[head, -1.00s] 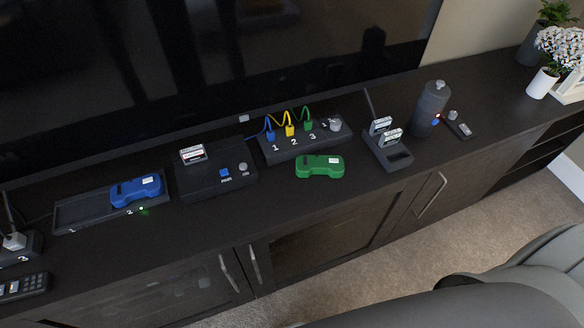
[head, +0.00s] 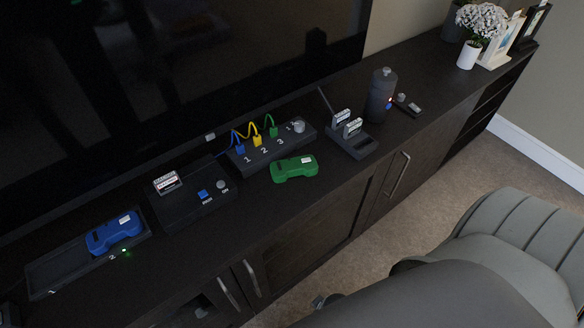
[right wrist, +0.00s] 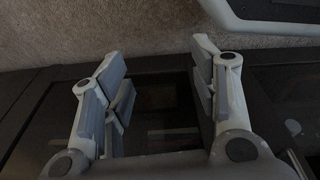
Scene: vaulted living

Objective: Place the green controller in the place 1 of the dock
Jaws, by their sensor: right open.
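The green controller (head: 294,168) lies on the dark cabinet top, in front of the numbered hub. The dock (head: 66,268) is a black tray at the far left of the cabinet, with places marked 1 and 2. A blue controller (head: 113,233) sits in place 2, beside a green light. Place 1, at the left, is empty. My right gripper (right wrist: 158,80) is open and empty in the right wrist view, with carpet and dark cabinet behind it. The left gripper is not seen.
A numbered hub (head: 262,150) with coloured cables stands behind the green controller. A black console box (head: 175,207) stands between it and the dock. A grey armchair (head: 520,240) faces the cabinet.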

